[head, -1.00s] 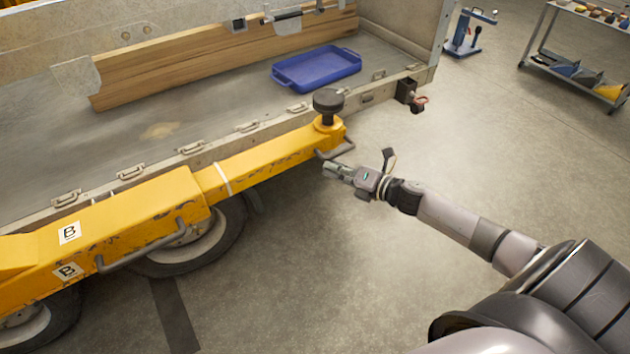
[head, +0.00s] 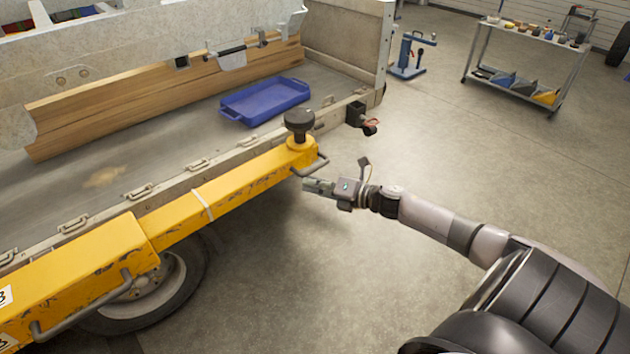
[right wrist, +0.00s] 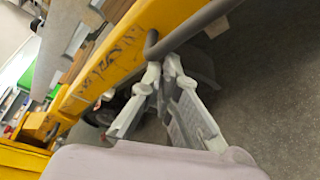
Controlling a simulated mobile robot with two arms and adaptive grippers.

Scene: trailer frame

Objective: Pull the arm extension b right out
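The arm extension (head: 245,184) is a yellow beam sticking out of a wider yellow housing (head: 75,280). A white stripe (head: 204,205) crosses it, well clear of the housing's end. Its outer end carries a round black foot (head: 299,122) and a grey bar handle (head: 311,167). My right gripper (head: 308,185) is at this handle. In the right wrist view, its fingertips (right wrist: 162,68) are close together at the handle (right wrist: 190,32); the exact contact is partly unclear. My left gripper is out of view.
The trailer bed holds a blue tray (head: 264,101) and a wooden board (head: 150,97). A wheel (head: 150,292) is below the housing. A blue stand (head: 408,57) and a shelf cart (head: 525,65) stand farther back. The floor right of the beam is clear.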

